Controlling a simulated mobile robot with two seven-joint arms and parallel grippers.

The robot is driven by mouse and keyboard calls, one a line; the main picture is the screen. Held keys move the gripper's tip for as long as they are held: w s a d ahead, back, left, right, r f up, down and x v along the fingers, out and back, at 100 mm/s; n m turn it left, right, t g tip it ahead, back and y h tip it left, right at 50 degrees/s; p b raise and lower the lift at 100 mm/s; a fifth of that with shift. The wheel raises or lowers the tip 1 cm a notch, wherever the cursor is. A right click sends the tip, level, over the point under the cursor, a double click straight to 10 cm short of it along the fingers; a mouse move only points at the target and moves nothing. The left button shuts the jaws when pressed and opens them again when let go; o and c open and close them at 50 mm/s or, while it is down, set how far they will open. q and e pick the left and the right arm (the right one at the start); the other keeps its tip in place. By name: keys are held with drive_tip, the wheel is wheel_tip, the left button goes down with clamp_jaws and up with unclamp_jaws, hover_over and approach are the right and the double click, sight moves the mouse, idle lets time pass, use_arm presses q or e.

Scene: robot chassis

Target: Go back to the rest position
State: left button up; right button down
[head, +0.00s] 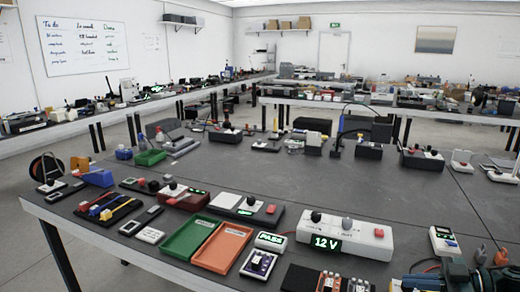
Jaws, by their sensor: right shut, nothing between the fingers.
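My right gripper (412,281) is at the bottom right corner of the head view, low over the near edge of the workbench (345,190). It is dark and partly cut off by the frame's lower edge. It is shut, and nothing shows held in it. My left gripper is not in view.
Near the right gripper stand a white 12 V power box (345,235), a white meter (444,241) and a dark block with connectors (311,279). A green tray (190,239) and an orange tray (222,248) lie further left. The bench's middle is mostly clear.

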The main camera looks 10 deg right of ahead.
drive_tip(key=a+f+m+t+p, duration=0.1)
drive_tip(key=a+f+m+t, duration=0.15)
drive_tip(key=a+f, duration=0.75)
use_arm(q)
drive_tip(key=p, duration=0.1)
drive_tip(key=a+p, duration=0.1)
drive_tip(key=p, duration=0.1)
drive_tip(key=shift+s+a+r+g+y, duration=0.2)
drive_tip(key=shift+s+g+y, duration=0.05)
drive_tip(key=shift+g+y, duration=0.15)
use_arm(e)
drive_tip(key=s+a+f+m+h, duration=0.2)
drive_tip(key=s+a+m+h, duration=0.1)
drive_tip(key=s+a, duration=0.4)
drive_tip(key=s+a+f+m+h, duration=0.2)
drive_tip(key=s+a+m+h, duration=0.2)
drive_tip(key=a, duration=0.6)
drive_tip(key=s+h, duration=0.2)
drive_tip(key=s, duration=0.1)
drive_tip(key=shift+a, duration=0.15)
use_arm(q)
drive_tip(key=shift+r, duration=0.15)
use_arm(e)
drive_tip(key=shift+f, duration=0.1)
